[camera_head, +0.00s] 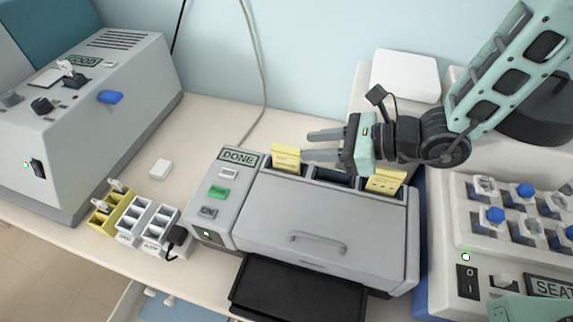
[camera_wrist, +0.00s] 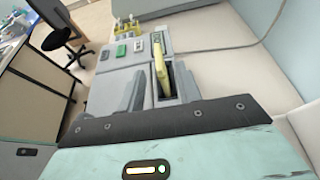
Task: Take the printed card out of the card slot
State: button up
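The grey printer (camera_head: 310,220) stands mid-table, with a small display reading DONE at its left. A yellow card (camera_head: 286,158) stands upright in the slot at its back left, its upper part sticking out. In the wrist view, this card (camera_wrist: 160,66) shows ahead, between the lines of the two fingers. My gripper (camera_head: 306,146) is open and empty, its fingers pointing left. The tips are just right of the card's upper part, with no clear contact. A second yellow card (camera_head: 384,181) stands in a slot at the back right. The cards' lower parts are hidden in the printer.
Small yellow and white racks (camera_head: 140,217) sit left of the printer. A rack of blue-capped items (camera_head: 510,215) is at the right. A cable (camera_head: 258,75) runs down the wall behind. A black tray (camera_head: 295,288) juts out in front.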

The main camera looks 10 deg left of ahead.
aim_at(286, 150)
jog(key=shift+x, duration=0.85)
jog(key=shift+f+b+x, duration=0.15)
jog(key=shift+b+x, duration=0.1)
jog(key=shift+x, duration=1.1)
jog(key=shift+f+b+x, duration=0.15)
jog(key=shift+b+x, duration=0.1)
jog(key=shift+x, duration=1.05)
jog(key=shift+s+d, duration=0.1)
jog(key=shift+c, duration=0.3)
grip_shut()
